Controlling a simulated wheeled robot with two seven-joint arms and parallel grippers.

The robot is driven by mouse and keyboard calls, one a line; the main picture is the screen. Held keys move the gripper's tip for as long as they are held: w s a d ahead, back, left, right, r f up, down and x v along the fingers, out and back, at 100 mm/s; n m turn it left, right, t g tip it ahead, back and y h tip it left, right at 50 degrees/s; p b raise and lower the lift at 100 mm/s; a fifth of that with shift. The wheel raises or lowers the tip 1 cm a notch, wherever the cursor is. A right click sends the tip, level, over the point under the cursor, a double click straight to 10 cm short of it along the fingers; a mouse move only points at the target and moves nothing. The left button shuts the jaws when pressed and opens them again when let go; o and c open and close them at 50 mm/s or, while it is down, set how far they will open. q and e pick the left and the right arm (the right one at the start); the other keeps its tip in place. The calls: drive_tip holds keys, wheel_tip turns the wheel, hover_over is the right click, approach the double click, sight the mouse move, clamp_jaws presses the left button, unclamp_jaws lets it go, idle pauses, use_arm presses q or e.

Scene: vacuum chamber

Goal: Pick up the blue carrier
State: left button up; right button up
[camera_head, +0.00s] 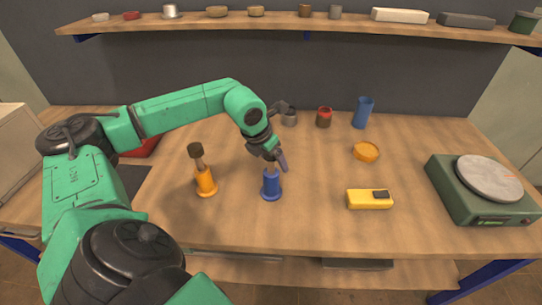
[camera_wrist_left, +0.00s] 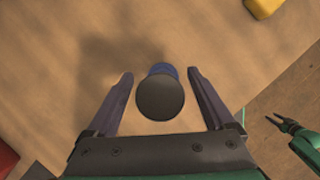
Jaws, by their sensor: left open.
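The blue carrier (camera_head: 271,187) stands upright on the wooden bench, near the middle front. Its upper part is largely hidden by my left gripper (camera_head: 277,164) in the head view. In the left wrist view its round dark top (camera_wrist_left: 160,98) sits between the two fingers, with a little blue showing behind it. My left gripper (camera_wrist_left: 160,75) is open, with a gap on both sides of the top. My right gripper (camera_wrist_left: 279,119) shows small at the right edge of the wrist view, away from the carrier; its jaw state is unclear.
An orange carrier (camera_head: 206,184) with a dark top stands to the left. A yellow device (camera_head: 369,200), an orange dish (camera_head: 366,152), a blue cup (camera_head: 363,113), a red-topped jar (camera_head: 324,118) and a green scale (camera_head: 482,205) are to the right. A shelf (camera_head: 290,27) runs above the back.

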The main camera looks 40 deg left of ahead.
use_arm(q)
drive_tip(key=shift+w+f, duration=0.35)
drive_tip(key=shift+f, duration=0.3)
clamp_jaws()
drive_tip(key=shift+r, duration=0.1)
